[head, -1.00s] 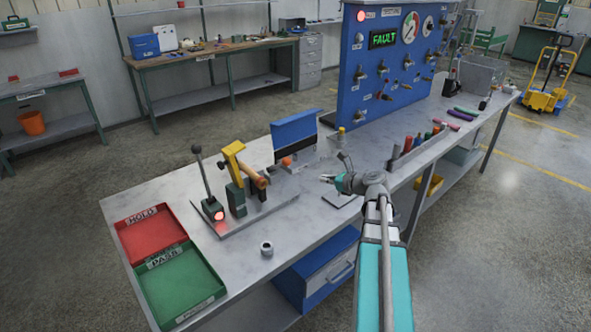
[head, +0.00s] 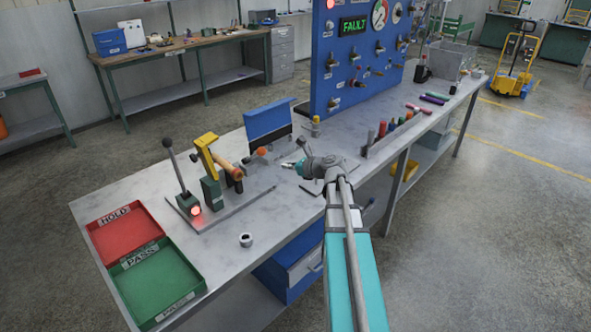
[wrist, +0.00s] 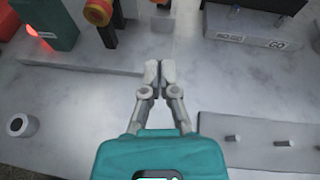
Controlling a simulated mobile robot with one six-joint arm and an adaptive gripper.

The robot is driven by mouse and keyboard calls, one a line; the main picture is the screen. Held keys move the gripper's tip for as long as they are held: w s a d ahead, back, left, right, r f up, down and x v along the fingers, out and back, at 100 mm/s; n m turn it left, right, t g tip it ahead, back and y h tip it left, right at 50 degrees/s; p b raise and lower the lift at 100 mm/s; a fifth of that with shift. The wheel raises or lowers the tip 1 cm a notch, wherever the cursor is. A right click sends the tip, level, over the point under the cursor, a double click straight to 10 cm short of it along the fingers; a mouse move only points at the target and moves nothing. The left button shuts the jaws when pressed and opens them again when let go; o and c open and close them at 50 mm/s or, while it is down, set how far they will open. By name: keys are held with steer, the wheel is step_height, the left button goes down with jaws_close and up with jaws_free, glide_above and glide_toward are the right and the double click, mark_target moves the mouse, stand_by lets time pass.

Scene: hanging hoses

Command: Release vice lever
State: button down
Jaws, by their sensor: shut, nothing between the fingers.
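A fixture plate (head: 235,212) on the bench bears a black-knobbed lever (head: 179,170) on a green base with a lit red lamp (head: 196,210). Beside it stands a yellow clamp-like part on a green post (head: 211,190), with an orange-brown cylinder (head: 230,169) at it. I cannot tell for sure which of these is the vice lever. My gripper (head: 286,165) is right of the orange knob, apart from it.
Red (head: 122,224) and green (head: 160,288) trays lie at the bench's near left end. A metal ring (head: 246,240) stands in front of the plate. A blue panel (head: 350,70) reading FAULT rises behind. A plate with pegs (wrist: 262,143) lies right of my gripper.

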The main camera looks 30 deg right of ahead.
steer(key=w+a, duration=0.3)
steer(key=w, duration=0.3)
steer(key=shift+w+r+p, duration=0.25)
steer(key=shift+w+p, duration=0.15)
steer(key=shift+p, duration=0.05)
steer(key=shift+d+r, duration=0.1)
steer(key=shift+d, duration=0.1)
